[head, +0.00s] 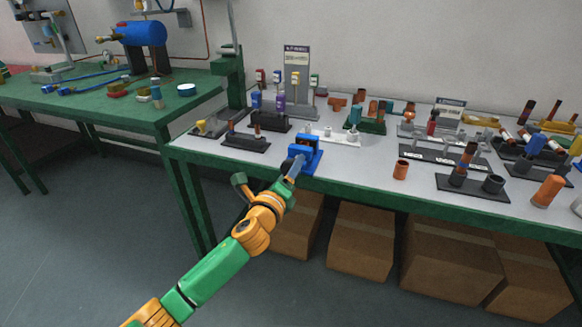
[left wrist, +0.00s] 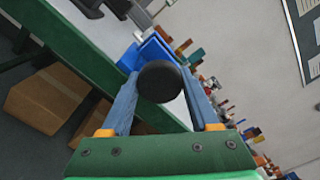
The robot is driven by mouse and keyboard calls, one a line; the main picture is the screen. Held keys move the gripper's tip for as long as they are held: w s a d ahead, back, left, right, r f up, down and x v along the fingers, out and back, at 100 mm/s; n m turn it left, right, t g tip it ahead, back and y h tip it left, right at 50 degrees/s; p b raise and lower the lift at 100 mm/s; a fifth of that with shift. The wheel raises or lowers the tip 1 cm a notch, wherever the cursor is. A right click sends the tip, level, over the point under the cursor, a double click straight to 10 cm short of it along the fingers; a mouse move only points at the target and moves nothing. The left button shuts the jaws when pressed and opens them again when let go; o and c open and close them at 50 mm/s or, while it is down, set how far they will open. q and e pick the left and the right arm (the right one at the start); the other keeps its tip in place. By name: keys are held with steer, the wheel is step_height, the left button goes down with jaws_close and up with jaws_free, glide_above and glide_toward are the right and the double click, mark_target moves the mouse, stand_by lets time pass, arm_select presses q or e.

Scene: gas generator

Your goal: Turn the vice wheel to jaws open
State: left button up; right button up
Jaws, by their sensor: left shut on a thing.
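A blue vice (head: 304,158) stands at the front edge of the white-topped table, near its left end. It also shows in the left wrist view (left wrist: 152,50), behind a round black wheel (left wrist: 160,82). My left gripper (head: 296,166) reaches the front of the vice from below left. In the left wrist view my left gripper (left wrist: 160,88) has one blue finger on each side of the wheel and is shut on it. The gap between the vice jaws is too small to make out. My right gripper is in neither view.
The green table edge (head: 230,170) runs just below the vice. A dark stand (head: 245,142) is close on its left and an orange cup (head: 400,169) farther right. Cardboard boxes (head: 360,243) stand beneath. A green workbench (head: 100,108) is at the left.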

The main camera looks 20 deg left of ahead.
arm_select(q)
steer(key=n+p, duration=0.1)
steer(key=n, duration=0.3)
steer(key=shift+n, duration=0.3)
steer(key=n+p, duration=0.1)
steer(key=n, duration=0.4)
steer(key=shift+r, duration=0.1)
steer(key=n+p, duration=0.1)
steer(key=n, duration=0.4)
steer(key=n+p, duration=0.2)
steer(key=n, duration=0.3)
steer(key=shift+r, duration=0.1)
steer(key=n+p, duration=0.1)
steer(key=n, duration=0.4)
steer(key=shift+a+n+p, duration=0.1)
steer(key=shift+n+p, duration=0.3)
steer(key=n, duration=0.5)
steer(key=shift+p, duration=0.4)
steer(key=shift+n, duration=0.4)
steer(key=o, duration=1.3)
